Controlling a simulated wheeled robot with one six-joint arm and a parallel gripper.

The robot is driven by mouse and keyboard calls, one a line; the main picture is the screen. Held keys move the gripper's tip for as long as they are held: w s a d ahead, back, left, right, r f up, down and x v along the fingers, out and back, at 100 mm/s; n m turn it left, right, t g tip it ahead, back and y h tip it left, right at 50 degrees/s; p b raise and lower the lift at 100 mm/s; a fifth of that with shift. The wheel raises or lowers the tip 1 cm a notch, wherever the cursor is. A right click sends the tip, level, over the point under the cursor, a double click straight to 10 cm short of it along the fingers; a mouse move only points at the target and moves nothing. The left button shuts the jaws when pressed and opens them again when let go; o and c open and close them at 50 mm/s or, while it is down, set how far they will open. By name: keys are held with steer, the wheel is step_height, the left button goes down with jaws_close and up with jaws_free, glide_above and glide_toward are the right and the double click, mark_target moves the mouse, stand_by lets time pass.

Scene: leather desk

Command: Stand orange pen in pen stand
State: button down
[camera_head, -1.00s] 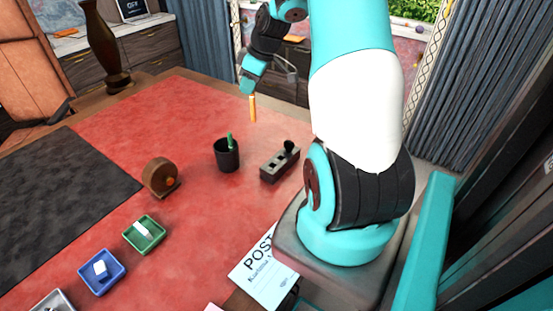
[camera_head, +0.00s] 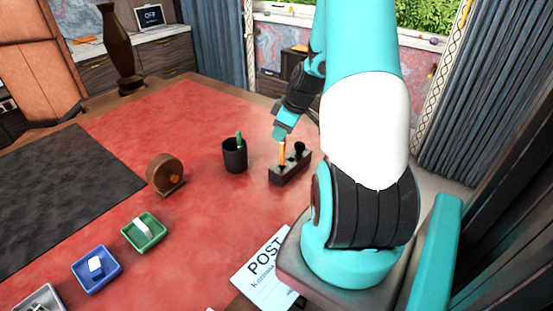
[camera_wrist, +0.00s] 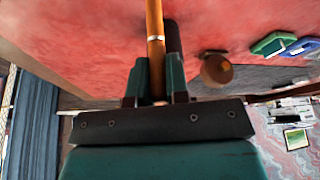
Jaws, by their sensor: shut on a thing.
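My gripper (camera_head: 281,131) is shut on the orange pen (camera_head: 282,152) and points down. The pen is upright, with its lower end at the grey block with holes (camera_head: 287,174), which looks like the pen stand. I cannot tell whether the tip is inside a hole or just in front of or above the block. A black round-topped item (camera_head: 299,149) stands at the block's right end. In the wrist view the pen (camera_wrist: 155,35) runs up from between the fingers (camera_wrist: 155,78), its far end out of frame.
A dark cup (camera_head: 235,158) with a green item stands left of the block. A brown round holder (camera_head: 164,173), a green tray (camera_head: 144,242) and a blue tray (camera_head: 97,280) are further left. A postcard (camera_head: 265,265) lies in front. Red desk between them is clear.

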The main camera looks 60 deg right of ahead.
steer(key=b, duration=0.4)
glide_above(280, 163)
steer(key=shift+w+d+f, duration=0.1)
steer(key=shift+d+f, duration=0.05)
steer(key=shift+f, duration=1.25)
steer(key=shift+w+d+f, duration=0.1)
steer(key=shift+f, duration=1.25)
steer(key=c, duration=1.1)
jaws_free()
steer(key=shift+r+p, duration=0.1)
steer(key=shift+p, duration=0.25)
steer(key=v, duration=1.2)
steer(key=shift+r, duration=0.25)
steer(key=w+a+r+n+g+y, duration=0.1)
steer(key=w+a+r, duration=0.2)
steer(key=a, duration=1)
steer(key=w+a+r+n+g+y, duration=0.1)
steer(key=w+a+r, duration=0.15)
steer(key=a, duration=1.15)
steer(key=s+a+r+n+g, duration=0.1)
steer(key=s+a+r+g, duration=0.1)
steer(key=s+a, duration=1.2)
steer(key=a, duration=0.3)
steer(key=shift+r+n+y, duration=0.25)
steer(key=shift+n+y, duration=0.15)
steer(key=shift+s, duration=0.25)
